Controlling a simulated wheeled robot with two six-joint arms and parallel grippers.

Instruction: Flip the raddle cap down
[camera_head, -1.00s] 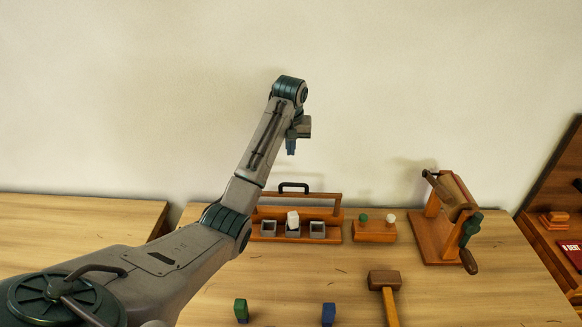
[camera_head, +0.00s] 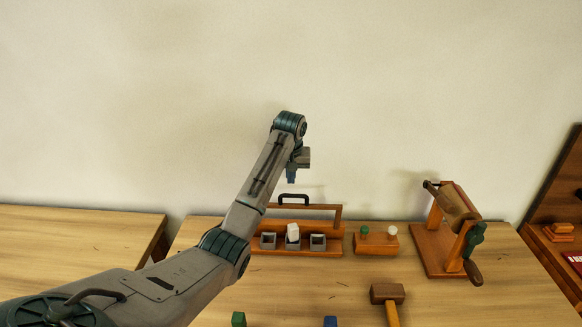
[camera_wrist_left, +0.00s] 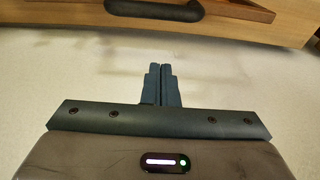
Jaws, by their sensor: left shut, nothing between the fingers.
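My left gripper (camera_head: 291,178) is shut and empty, pointing down above and behind a wooden rack. Its fingers also show together in the left wrist view (camera_wrist_left: 165,70). The rack has a raised wooden bar (camera_head: 325,208) with a black handle (camera_head: 294,197) on top. The handle also shows at the top of the left wrist view (camera_wrist_left: 153,11), apart from the fingertips. I cannot tell for sure which part is the raddle cap; the raised bar may be it. My right gripper is not in view.
Grey cups (camera_head: 318,242) stand on the rack's base, one with a white piece (camera_head: 292,233). To its right are a block with two knobs (camera_head: 376,244) and a crank winder (camera_head: 455,222). A mallet (camera_head: 387,292) and green (camera_head: 238,319) and blue (camera_head: 330,321) blocks lie nearer.

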